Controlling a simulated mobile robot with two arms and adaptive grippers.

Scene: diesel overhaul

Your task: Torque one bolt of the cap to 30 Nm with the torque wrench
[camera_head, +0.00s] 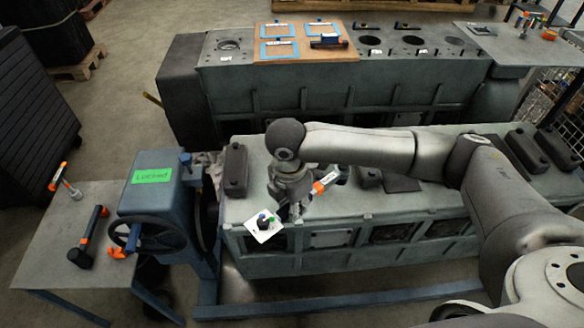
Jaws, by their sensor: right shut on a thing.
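My right gripper (289,205) reaches down over the front left part of the near engine block (400,200). It is shut on a tool with an orange band and dark handle, which looks like the torque wrench (320,186). The wrench slants from upper right down to lower left. At its lower end, by the block's front edge, is a small white square plate (263,236) with a dark round part and a bit of green on it. This may be the cap area; the bolts are too small to make out, and I cannot tell whether the wrench touches one. My left gripper is not in view.
A blue stand with a green "Locked" label (152,175) and handwheel (146,236) stands left of the block. A grey side table (50,235) holds orange-and-black tools (88,238). Behind is a second block (350,90) with a brown board (340,54) on top.

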